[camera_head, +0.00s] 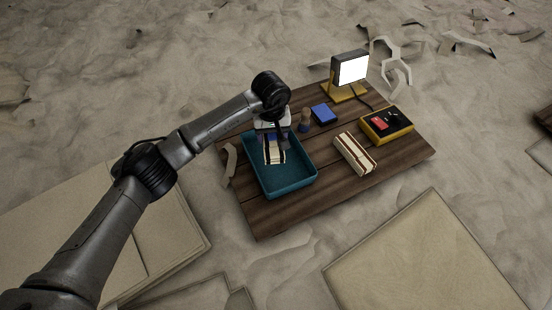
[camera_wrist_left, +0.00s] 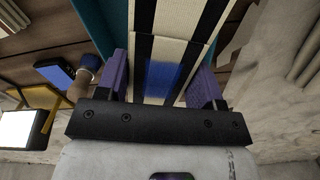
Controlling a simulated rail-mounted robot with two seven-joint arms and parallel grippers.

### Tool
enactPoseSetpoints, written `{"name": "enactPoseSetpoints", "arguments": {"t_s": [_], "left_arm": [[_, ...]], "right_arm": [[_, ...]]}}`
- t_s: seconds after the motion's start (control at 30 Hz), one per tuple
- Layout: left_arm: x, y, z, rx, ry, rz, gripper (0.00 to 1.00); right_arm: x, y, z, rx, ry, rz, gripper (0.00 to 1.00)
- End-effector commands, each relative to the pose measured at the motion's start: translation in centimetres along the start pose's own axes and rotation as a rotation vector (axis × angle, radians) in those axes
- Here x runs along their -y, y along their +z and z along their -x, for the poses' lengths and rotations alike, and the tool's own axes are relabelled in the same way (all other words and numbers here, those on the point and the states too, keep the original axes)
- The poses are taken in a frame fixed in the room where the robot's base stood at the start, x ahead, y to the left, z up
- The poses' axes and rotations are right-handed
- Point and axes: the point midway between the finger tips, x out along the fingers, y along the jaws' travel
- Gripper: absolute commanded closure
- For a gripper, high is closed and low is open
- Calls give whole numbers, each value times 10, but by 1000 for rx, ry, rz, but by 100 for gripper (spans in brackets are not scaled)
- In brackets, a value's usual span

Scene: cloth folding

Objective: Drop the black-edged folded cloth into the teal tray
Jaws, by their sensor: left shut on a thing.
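The black-edged folded cloth (camera_head: 274,153) is cream with black stripes. My left gripper (camera_head: 272,137) is shut on it and holds it over the teal tray (camera_head: 289,189), within the tray's outline in the head view. In the left wrist view the cloth (camera_wrist_left: 180,20) fills the space between the two purple fingers of my left gripper (camera_wrist_left: 158,78), and a blue patch shows on it. The tray's teal wall (camera_wrist_left: 90,15) shows beside it there. I cannot tell whether the cloth touches the tray floor. My right gripper is not in view.
The wooden table (camera_head: 330,199) also holds a cream cloth with dark red stripes (camera_head: 354,153), a blue block (camera_head: 323,113), a small brown item with a blue top (camera_head: 305,120), a yellow-and-black case (camera_head: 387,124) and a lit lamp (camera_head: 350,69). The table's front right is clear.

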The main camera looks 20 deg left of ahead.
Motion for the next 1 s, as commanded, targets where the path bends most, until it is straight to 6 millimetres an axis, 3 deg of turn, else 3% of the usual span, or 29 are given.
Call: {"name": "enactPoseSetpoints", "arguments": {"t_s": [0.3,0.33,0.63,0.87,1.0], "left_arm": [[0,0,-1,-1,1,0,68],[0,0,-1,-1,1,0,38],[0,0,-1,0,0,0,9],[0,0,-1,0,0,0,9],[0,0,9,-1,1,0,9]], "right_arm": [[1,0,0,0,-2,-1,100],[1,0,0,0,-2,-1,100],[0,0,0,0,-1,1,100],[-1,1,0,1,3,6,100],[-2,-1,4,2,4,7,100]]}}
